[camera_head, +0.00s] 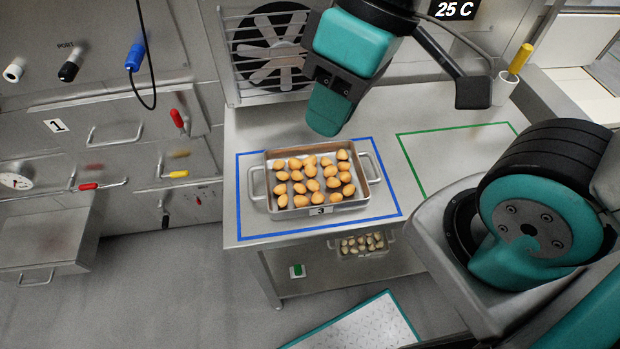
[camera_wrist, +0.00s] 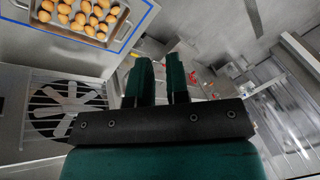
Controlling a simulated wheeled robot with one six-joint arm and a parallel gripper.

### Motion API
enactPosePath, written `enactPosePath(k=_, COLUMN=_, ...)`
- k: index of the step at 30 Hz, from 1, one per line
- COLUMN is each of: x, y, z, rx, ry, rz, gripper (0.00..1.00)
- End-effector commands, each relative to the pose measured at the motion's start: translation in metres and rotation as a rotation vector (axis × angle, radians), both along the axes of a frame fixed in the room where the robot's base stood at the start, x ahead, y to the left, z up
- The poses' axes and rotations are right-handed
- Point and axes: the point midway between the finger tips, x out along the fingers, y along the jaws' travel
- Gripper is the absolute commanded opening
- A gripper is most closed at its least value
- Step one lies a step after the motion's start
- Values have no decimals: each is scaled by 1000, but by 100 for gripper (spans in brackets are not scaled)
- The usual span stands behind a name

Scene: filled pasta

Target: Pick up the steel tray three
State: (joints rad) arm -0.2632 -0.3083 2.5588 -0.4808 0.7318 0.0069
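The steel tray three (camera_head: 347,205) is a shallow metal tray with a handle at each end and a label "3" on its front. It sits inside a blue outline on the steel table and holds several orange-brown rounded pieces. It also shows, partly cut off, at the upper left of the wrist view (camera_wrist: 62,47). My gripper (camera_head: 327,122) is above and behind the tray, to its upper right in the head view, and does not touch it. In the wrist view my gripper's two fingers (camera_wrist: 161,66) stand apart with an empty gap between them.
A caged fan (camera_head: 273,48) stands behind the tray. A green outline (camera_head: 408,160) to the right encloses bare table. A second tray of pale pieces (camera_head: 362,251) is under the table. A holder with a yellow-handled item (camera_head: 519,60) is at the back right.

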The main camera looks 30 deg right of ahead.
Motion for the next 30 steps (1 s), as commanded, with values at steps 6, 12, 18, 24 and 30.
enactPosePath(k=6, x=42, y=-12, z=-28, rx=5, ry=134, rz=-395, gripper=34)
enactPosePath(k=12, x=119, y=-53, z=-79, rx=39, ry=403, rz=-1171, gripper=34)
enactPosePath(k=18, x=177, y=-108, z=-132, rx=95, ry=664, rz=-1871, gripper=34)
enactPosePath(k=24, x=202, y=-143, z=-160, rx=138, ry=817, rz=-2245, gripper=34)
enactPosePath(k=30, x=207, y=-141, z=-181, rx=141, ry=851, rz=-2312, gripper=34)
